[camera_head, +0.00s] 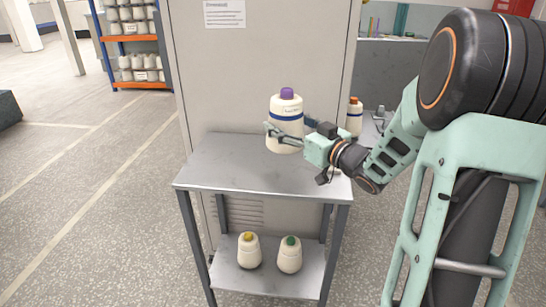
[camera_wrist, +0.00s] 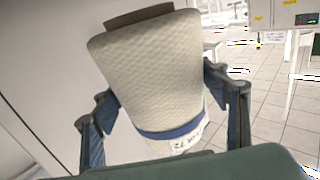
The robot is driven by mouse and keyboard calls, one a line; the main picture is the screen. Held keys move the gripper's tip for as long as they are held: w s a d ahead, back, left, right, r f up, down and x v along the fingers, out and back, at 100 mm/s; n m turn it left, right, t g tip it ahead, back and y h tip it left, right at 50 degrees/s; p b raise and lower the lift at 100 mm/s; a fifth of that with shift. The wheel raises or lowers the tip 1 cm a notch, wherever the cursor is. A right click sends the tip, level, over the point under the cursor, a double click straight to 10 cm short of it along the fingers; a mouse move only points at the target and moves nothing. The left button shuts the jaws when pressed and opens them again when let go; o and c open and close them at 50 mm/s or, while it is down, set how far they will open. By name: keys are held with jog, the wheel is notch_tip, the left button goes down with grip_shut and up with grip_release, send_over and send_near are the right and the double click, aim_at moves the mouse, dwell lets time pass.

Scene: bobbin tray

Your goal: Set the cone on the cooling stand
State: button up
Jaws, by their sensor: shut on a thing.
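The cone (camera_head: 286,105) is cream-white with a purple top and a blue band. My gripper (camera_head: 284,137) is shut on its body from the right. The cone is roughly upright over the back of a grey metal stand (camera_head: 225,165); I cannot tell whether its base touches the top. In the wrist view the cone (camera_wrist: 150,75) fills the middle between the two fingers of my gripper (camera_wrist: 165,100), with its blue band and part of a printed label low down. A brown end shows at the top of that view. The stand's top is otherwise bare.
Two cones, one yellow-topped (camera_head: 249,251) and one green-topped (camera_head: 290,255), stand on the lower shelf (camera_head: 268,281). An orange-topped cone (camera_head: 355,117) stands behind my wrist. A grey cabinet (camera_head: 262,60) rises behind the stand. A rack of cones (camera_head: 135,40) is at the back left.

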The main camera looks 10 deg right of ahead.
aim_at(274, 151)
jog(key=a+f, duration=0.1)
jog(key=f, duration=0.1)
jog(key=a+f+b, duration=0.1)
jog(key=f, duration=0.2)
jog(key=s+a+f+b, duration=0.1)
jog(key=f, duration=0.1)
jog(key=shift+a+f, duration=0.15)
jog(key=shift+a, duration=0.1)
jog(key=shift+f, duration=0.15)
jog(key=shift+f, duration=0.15)
jog(key=shift+f+b, duration=0.15)
jog(key=shift+b, duration=0.2)
jog(key=o, duration=1.5)
jog(key=shift+c, duration=0.2)
jog(key=shift+r, duration=0.2)
